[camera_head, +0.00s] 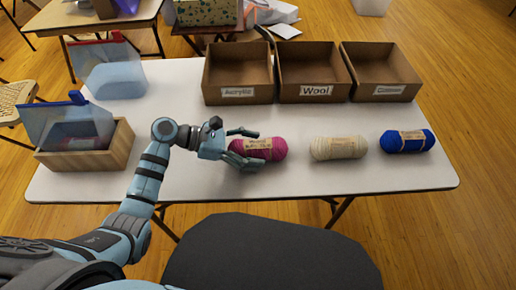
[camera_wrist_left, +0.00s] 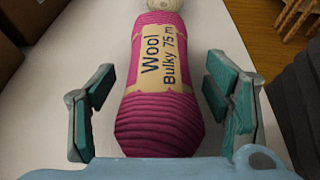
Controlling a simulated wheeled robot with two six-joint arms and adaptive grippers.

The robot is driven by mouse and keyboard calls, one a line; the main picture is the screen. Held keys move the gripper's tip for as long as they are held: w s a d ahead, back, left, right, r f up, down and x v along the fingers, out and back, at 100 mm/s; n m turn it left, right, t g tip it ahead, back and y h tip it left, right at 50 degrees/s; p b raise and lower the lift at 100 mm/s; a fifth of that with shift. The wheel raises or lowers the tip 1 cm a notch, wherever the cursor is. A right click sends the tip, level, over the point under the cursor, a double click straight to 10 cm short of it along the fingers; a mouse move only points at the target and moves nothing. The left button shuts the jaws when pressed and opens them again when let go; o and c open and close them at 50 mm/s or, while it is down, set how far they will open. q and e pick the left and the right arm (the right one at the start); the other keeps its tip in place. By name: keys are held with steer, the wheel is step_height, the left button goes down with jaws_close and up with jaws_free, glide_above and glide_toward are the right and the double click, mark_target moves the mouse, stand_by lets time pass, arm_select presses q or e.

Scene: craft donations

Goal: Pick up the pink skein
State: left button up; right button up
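The pink skein (camera_head: 268,149) lies on its side on the white table, with a tan paper label. In the left wrist view the skein (camera_wrist_left: 160,125) lies lengthwise between the two fingers, and its label reads "Wool Bulky 75 m". My left gripper (camera_head: 246,148) is open around the near end of the skein, one finger on each side. In the wrist view the gripper (camera_wrist_left: 160,112) shows gaps between both fingers and the yarn. My right gripper is in neither view.
A cream skein (camera_head: 338,148) and a blue skein (camera_head: 407,141) lie to the right. Open boxes labelled Acrylic (camera_head: 238,92), Wool (camera_head: 316,91) and Cotton (camera_head: 389,90) stand behind. A dark chair (camera_head: 270,255) stands in front.

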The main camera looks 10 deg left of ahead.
arm_select(q)
steer(key=c, duration=1)
